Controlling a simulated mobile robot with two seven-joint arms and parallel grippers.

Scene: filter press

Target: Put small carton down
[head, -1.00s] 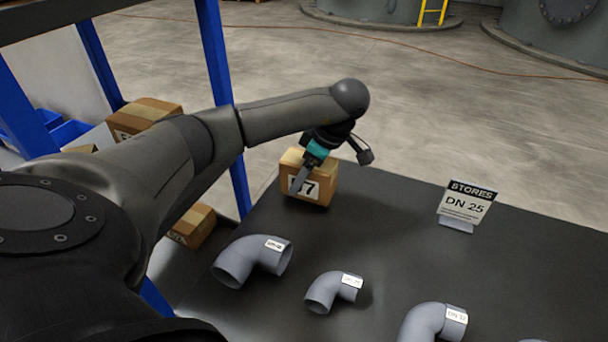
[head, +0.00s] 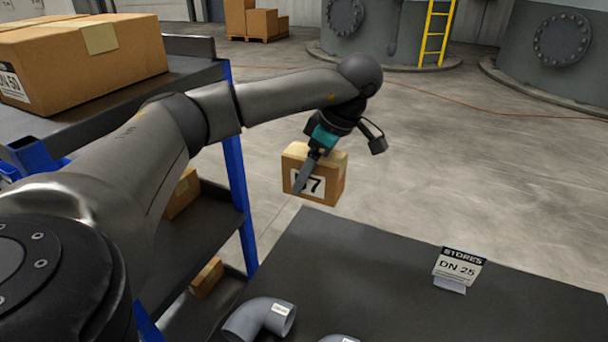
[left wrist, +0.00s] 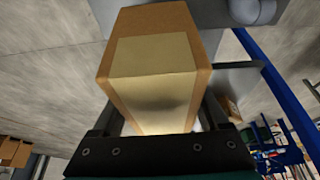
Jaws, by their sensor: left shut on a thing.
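My left gripper (head: 307,174) is shut on the small carton (head: 333,182), a brown box with pale tape on top and a white label ending in "7". The carton is held upright in the air; in the head view its lower edge lies just at the far left corner of the dark table (head: 380,285). In the left wrist view the carton (left wrist: 155,65) fills the space between the fingers, its taped face toward the camera. My right gripper does not show.
A "STORES DN 25" sign (head: 459,268) stands on the table. A grey pipe elbow (head: 258,318) lies near the front, another partly cut off. At left, a blue-post shelf (head: 235,185) holds a large carton (head: 95,58). The table's middle is clear.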

